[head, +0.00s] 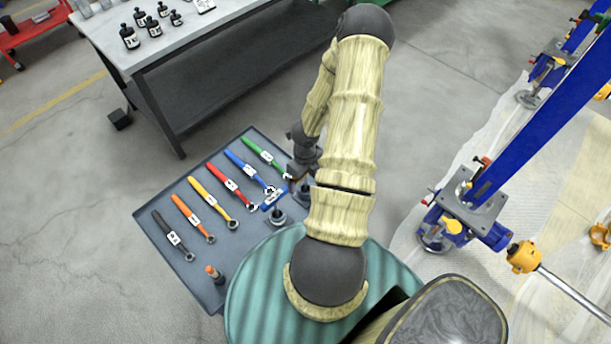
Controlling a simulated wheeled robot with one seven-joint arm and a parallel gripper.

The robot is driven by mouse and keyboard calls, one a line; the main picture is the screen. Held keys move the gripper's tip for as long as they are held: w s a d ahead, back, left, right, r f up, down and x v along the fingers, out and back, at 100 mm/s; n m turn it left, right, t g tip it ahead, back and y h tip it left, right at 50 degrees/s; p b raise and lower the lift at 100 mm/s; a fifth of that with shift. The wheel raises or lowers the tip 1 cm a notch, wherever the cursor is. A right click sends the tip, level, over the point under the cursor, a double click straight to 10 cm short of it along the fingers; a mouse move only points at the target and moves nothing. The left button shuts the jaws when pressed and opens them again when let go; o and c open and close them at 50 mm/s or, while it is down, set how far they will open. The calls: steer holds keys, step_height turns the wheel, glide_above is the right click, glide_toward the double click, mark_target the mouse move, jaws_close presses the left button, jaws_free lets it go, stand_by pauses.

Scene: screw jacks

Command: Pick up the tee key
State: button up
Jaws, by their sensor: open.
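The tee key appears to be the blue T-shaped piece (273,198) at the right side of the grey tray (160,205), with its crossbar up and a grey round foot below it. My gripper (291,178) is a dark shape just up and right of the crossbar, partly hidden by my arm. It is open. It looks close to the blue piece, but I cannot tell whether they touch.
Several coloured wrenches, such as the red one (224,178), lie in a row on the tray. A small orange-topped post (214,273) stands near its front edge. A workbench (150,45) is behind. A blue jack stand (469,207) is at right.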

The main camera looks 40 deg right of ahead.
stand_by(0.3)
steer(key=c, duration=1.1)
steer(key=shift+r, duration=0.15)
step_height(320, 180, up, 10)
steer(key=p, duration=0.4)
